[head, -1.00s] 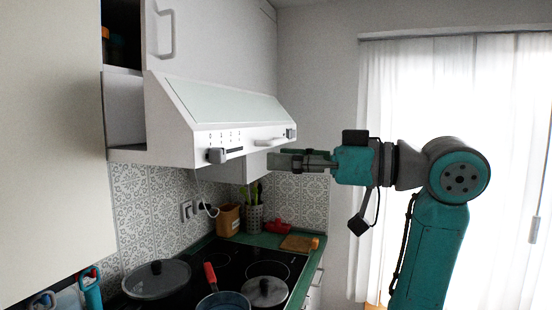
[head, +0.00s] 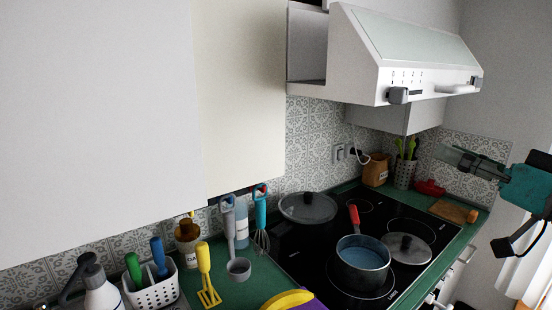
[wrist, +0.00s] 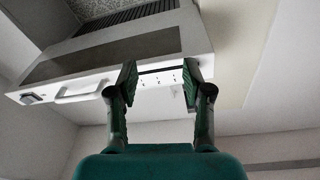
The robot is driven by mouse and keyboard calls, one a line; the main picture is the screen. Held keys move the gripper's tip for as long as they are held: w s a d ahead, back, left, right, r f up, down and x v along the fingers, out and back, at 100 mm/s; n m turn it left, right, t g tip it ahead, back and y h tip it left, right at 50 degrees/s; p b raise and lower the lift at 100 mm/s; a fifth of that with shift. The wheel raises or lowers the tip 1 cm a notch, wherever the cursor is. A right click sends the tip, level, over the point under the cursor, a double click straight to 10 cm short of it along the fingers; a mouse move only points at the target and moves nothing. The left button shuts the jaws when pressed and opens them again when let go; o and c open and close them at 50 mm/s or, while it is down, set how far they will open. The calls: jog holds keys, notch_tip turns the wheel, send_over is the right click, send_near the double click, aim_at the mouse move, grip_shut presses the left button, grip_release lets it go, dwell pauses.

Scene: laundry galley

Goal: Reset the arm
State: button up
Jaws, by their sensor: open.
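My gripper (head: 474,163) is at the right of the head view, at the end of my teal arm. It points left, in front of the tiled back corner and below the range hood (head: 405,60). In the wrist view my gripper (wrist: 160,82) has its two fingers apart with nothing between them. The underside and front panel of the hood (wrist: 110,75) show beyond the fingertips, apart from them as far as I can tell. Most of my arm is outside the head view.
Utensils hang below the cream cabinet (head: 240,90). A cutting board (head: 452,211) lies at the far counter end.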

notch_tip(320, 180, down, 12)
jog(key=w+r+m+t+h, duration=0.1)
jog(key=w+m+t+h, duration=0.1)
jog(key=w+m, duration=0.15)
jog(key=s+a+f+m+h, duration=0.25)
jog(key=s+f+h, duration=0.2)
jog(key=f, duration=0.95)
jog(key=s+a+f+m+h, duration=0.25)
jog(key=s+f+m, duration=0.2)
jog(key=f, duration=0.85)
jog(key=s+a+f+n+g+h, duration=0.1)
jog(key=s+f, duration=0.4)
jog(key=s, duration=0.3)
jog(key=s+a+f+n+g+h, duration=0.1)
jog(key=s+f+g, duration=0.1)
jog(key=s+f, duration=0.5)
jog(key=s+a+n, duration=0.1)
jog(key=s+n, duration=0.1)
jog(key=s, duration=0.8)
jog(key=s+a+r+n+y, duration=0.1)
jog(key=s+a+n, duration=0.1)
jog(key=s, duration=0.8)
jog(key=shift+a+n+g, duration=0.2)
jog(key=shift+n+g, duration=0.15)
jog(key=shift+g, duration=0.05)
jog(key=shift+r, duration=0.1)
